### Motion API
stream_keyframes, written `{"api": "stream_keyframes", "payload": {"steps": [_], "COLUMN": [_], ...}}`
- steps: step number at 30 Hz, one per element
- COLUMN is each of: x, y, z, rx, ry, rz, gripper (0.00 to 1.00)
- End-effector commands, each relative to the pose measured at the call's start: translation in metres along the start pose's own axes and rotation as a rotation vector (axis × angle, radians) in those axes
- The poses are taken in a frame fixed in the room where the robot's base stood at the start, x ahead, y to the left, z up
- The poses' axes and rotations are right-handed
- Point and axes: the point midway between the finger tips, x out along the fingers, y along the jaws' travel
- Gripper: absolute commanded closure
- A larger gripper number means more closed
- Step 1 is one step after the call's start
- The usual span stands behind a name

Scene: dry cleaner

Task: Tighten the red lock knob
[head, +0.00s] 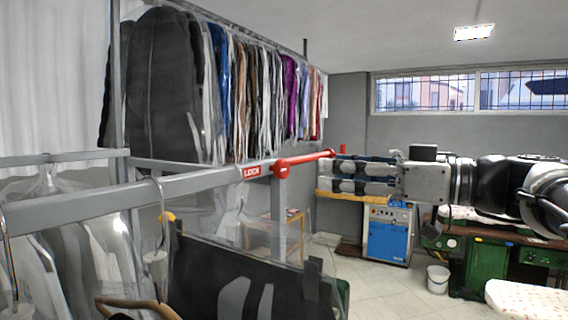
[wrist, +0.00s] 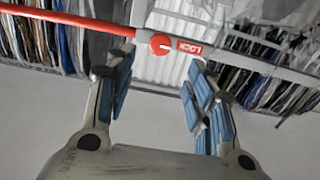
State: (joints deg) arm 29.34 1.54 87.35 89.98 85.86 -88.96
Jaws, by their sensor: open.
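The red lock knob (head: 281,169) sits at the end of the grey rail, next to a red label reading LOCK (head: 252,171). In the wrist view the knob (wrist: 160,43) is round with a small white mark, beyond the fingertips and roughly between them. A red bar (head: 308,158) runs from the knob toward the right in the head view; it also crosses the upper left of the wrist view (wrist: 70,19). My gripper (head: 336,176) is open and empty, right of the knob and apart from it. Its blue-padded fingers also show in the wrist view (wrist: 148,73).
The grey rail (head: 100,198) carries hangers and bagged garments (head: 75,250). A rack of bagged clothes (head: 165,80) stands behind at left. A blue machine (head: 388,238) and a green-based table (head: 480,265) stand at right. The floor (head: 375,290) between is mostly clear.

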Motion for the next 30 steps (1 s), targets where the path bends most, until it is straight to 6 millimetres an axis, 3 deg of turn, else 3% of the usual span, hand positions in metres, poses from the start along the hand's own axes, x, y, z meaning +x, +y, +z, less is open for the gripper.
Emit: {"api": "stream_keyframes", "payload": {"steps": [6, 13, 18, 27, 30], "x": [0.05, 0.087, 0.099, 0.102, 0.102], "y": [-0.002, 0.0, 0.0, 0.0, 0.0], "z": [-0.001, -0.001, -0.001, 0.0, 0.0], "rx": [0.003, 0.004, 0.002, 0.002, 0.002], "ry": [-0.001, -0.001, 0.0, -0.001, -0.001], "rz": [-0.005, -0.002, 0.0, 0.001, 0.001], "gripper": [0.51, 0.51, 0.51, 0.51, 0.56]}}
